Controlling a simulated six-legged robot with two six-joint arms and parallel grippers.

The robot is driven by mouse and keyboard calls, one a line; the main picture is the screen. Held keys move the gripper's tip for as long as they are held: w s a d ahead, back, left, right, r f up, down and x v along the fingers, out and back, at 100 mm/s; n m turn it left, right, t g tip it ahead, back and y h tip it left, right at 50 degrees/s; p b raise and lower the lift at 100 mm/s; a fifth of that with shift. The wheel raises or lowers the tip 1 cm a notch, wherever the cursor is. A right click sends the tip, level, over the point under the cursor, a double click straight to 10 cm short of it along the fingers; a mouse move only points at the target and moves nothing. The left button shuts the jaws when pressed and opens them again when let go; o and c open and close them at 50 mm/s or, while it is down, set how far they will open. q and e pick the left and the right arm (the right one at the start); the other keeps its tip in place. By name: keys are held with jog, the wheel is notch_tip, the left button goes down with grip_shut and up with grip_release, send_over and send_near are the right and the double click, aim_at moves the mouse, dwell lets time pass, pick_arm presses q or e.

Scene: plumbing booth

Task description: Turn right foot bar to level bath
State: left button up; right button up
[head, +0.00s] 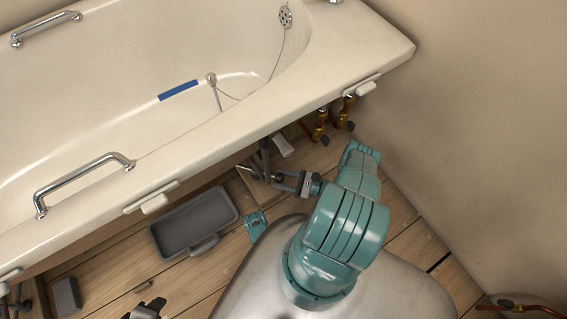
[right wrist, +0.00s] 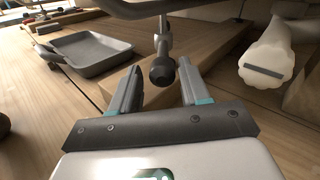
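The cream bath (head: 205,128) fills the upper left of the head view, with a blue level strip (head: 178,91) lying inside it. In the right wrist view the foot shows as a metal rod with a dark knob (right wrist: 162,70). My right gripper (head: 284,180) is low under the rim. Its two fingers (right wrist: 158,85) are open, with the knob between or just beyond their tips; contact cannot be told. The foot bar itself is largely cut off or hidden. My left gripper is not clearly visible.
A grey tray (head: 175,240) lies on the floor, left of my right gripper. A white ribbed fitting (right wrist: 262,66) stands close at the right in the wrist view. Brass valves and copper pipes (head: 320,124) sit under the bath's right end, near the wall (head: 480,130).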

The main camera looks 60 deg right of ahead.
jog(key=shift+d+r, duration=0.1)
jog(key=shift+d, duration=0.05)
jog(key=shift+s, duration=0.15)
jog(key=b+v, duration=0.1)
jog(key=v, duration=1.5)
